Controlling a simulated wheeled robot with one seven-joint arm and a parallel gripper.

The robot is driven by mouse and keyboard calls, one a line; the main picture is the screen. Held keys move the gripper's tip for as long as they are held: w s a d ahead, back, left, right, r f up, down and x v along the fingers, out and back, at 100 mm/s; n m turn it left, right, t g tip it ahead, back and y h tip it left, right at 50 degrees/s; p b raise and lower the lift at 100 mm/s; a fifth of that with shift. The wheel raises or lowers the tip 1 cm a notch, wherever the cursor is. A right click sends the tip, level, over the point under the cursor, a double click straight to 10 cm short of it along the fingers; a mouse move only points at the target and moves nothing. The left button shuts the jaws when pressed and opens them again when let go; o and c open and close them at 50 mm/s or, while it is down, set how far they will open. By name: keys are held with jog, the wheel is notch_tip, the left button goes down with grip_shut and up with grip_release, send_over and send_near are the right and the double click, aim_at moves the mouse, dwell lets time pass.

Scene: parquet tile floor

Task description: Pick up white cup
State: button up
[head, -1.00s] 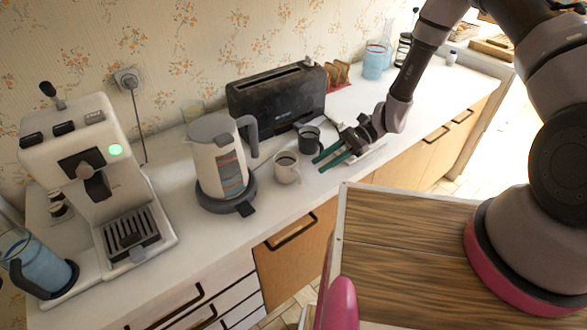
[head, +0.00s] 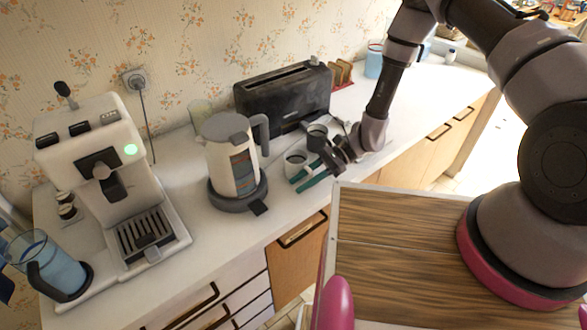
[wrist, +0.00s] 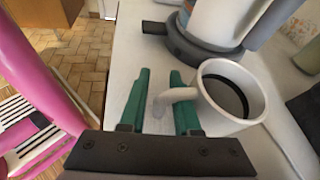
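The white cup (head: 291,166) stands upright on the counter, with dark contents inside. In the wrist view the cup (wrist: 216,122) is just right of my gripper, its handle pointing left. My gripper (head: 295,186) is low over the counter at the cup's near right side. Its two green fingers are open, and in the wrist view the gripper (wrist: 160,76) has the handle's end between them. The handle crosses the right finger; I cannot tell whether they touch. The cup's lower right part is partly hidden by a finger in the head view.
A coffee machine (head: 110,160) is at the far left. The counter's front edge is close by.

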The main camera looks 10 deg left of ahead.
grip_shut()
dwell(1.4)
